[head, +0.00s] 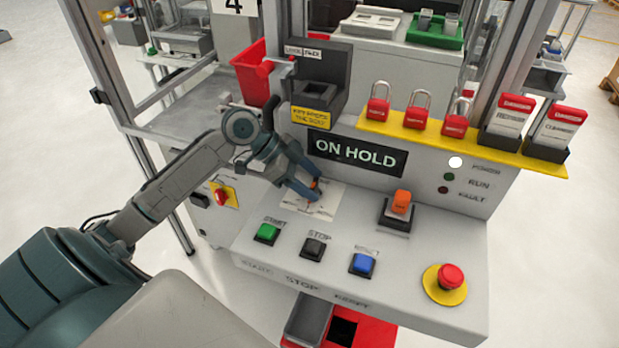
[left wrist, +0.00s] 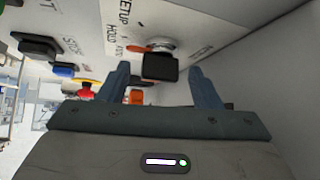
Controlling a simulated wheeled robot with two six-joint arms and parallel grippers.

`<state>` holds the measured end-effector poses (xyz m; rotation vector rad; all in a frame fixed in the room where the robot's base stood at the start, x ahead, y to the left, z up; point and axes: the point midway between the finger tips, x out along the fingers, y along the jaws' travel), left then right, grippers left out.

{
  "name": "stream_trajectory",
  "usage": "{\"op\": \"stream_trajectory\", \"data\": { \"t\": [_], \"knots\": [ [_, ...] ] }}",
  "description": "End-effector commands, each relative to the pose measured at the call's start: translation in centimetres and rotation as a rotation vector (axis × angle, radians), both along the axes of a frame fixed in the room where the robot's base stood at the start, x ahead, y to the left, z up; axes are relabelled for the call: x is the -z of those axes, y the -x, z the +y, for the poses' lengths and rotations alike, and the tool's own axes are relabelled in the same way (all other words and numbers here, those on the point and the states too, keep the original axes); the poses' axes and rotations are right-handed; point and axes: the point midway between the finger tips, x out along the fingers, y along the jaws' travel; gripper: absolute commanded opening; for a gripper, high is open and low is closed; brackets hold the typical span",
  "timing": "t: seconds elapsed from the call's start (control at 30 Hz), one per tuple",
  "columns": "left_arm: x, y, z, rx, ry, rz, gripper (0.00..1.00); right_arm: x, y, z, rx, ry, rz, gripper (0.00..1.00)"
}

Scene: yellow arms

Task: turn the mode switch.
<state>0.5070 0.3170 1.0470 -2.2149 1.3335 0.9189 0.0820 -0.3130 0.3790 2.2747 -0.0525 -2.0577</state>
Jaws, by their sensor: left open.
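The mode switch is a black knob (left wrist: 160,67) with an orange pointer (left wrist: 139,48). It sits on a white label plate (head: 296,200) marked with SETUP, HOLD and AUTO in the left wrist view. My left gripper (head: 312,190) is open at the switch, and its fingers partly hide the knob in the head view. In the left wrist view the open fingers (left wrist: 158,76) stand on either side of the knob, with gaps visible between. I cannot tell how deep they reach around it. A display (head: 356,153) reads ON HOLD. My right gripper is not in view.
Green (head: 267,233), black (head: 313,247) and blue (head: 362,264) buttons line the panel front. An orange rocker (head: 401,202) and a red emergency stop (head: 451,277) stand to the right. A key holder (head: 318,78) rises behind the switch. A yellow shelf (head: 480,143) carries padlocks.

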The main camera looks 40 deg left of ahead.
Motion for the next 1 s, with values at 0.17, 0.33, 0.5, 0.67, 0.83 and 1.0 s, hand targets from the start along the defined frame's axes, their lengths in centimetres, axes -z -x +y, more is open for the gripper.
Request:
{"op": "stream_trajectory", "data": {
  "t": [0.17,0.33,0.5,0.67,0.83,1.0],
  "knots": [
    [0.09,-0.05,-0.08,0.0,0.0,0.0,0.58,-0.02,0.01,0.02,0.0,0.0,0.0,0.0],
    [0.08,-0.04,-0.07,0.0,0.0,0.0,0.5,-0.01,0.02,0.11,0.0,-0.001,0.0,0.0],
    [0.08,-0.04,-0.07,0.0,0.0,0.0,0.17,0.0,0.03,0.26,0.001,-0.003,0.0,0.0],
    [0.07,-0.03,-0.08,-0.001,0.0,-0.001,0.15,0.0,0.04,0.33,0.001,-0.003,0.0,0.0],
    [0.06,-0.03,-0.07,-0.001,0.0,0.0,0.15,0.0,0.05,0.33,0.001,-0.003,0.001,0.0],
    [0.06,-0.03,-0.08,-0.001,0.001,0.0,0.15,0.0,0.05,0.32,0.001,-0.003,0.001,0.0]
  ]
}}
